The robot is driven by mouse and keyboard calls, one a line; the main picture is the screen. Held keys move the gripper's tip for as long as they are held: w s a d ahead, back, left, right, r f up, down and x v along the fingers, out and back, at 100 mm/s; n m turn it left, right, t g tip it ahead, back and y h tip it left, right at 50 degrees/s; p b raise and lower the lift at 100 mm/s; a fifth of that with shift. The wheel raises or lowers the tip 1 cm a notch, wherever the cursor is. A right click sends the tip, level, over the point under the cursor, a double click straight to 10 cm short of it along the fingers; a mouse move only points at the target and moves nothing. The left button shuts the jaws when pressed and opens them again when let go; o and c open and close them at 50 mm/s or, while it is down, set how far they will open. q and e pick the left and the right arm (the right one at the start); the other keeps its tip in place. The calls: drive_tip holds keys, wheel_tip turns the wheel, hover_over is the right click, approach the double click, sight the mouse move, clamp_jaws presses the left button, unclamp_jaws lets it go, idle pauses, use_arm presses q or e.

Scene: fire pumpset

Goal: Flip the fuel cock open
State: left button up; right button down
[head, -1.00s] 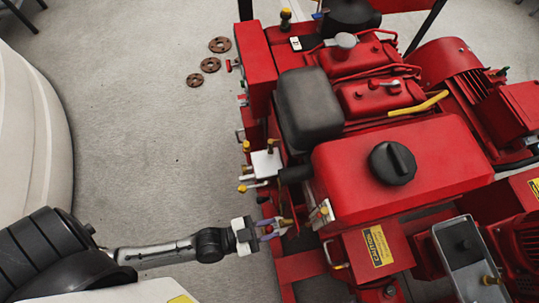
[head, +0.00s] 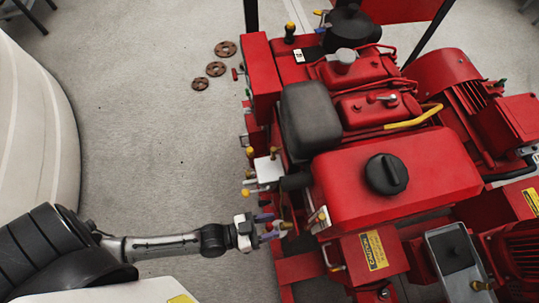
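The red pump set carries a red fuel tank (head: 440,180) with a black cap (head: 386,174). A small brass-and-yellow lever (head: 319,218) sits at the tank's lower left corner; I cannot tell for sure whether it is the fuel cock. A second small yellow-tipped part (head: 286,225) shows just left of it, at the gripper's tips. My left gripper (head: 269,228) comes in from the left, with its purple and red fingers apart. No held object shows between them. Whether the fingers touch the yellow-tipped part is too small to tell. My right gripper is not in view.
Several yellow-knobbed levers (head: 249,152) stick out of the engine's left side, just above my gripper. A dark grey box (head: 314,120) stands above the tank. Rusty discs (head: 215,69) lie on the floor.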

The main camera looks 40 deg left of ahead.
use_arm(q)
drive_tip(key=shift+o, duration=0.5)
drive_tip(key=shift+s+a, duration=0.1)
drive_tip(key=shift+s, duration=0.1)
drive_tip(key=p+v, duration=0.4)
drive_tip(key=v, duration=0.9)
drive_tip(key=shift+a, duration=0.2)
drive_tip(key=shift+s, duration=0.1)
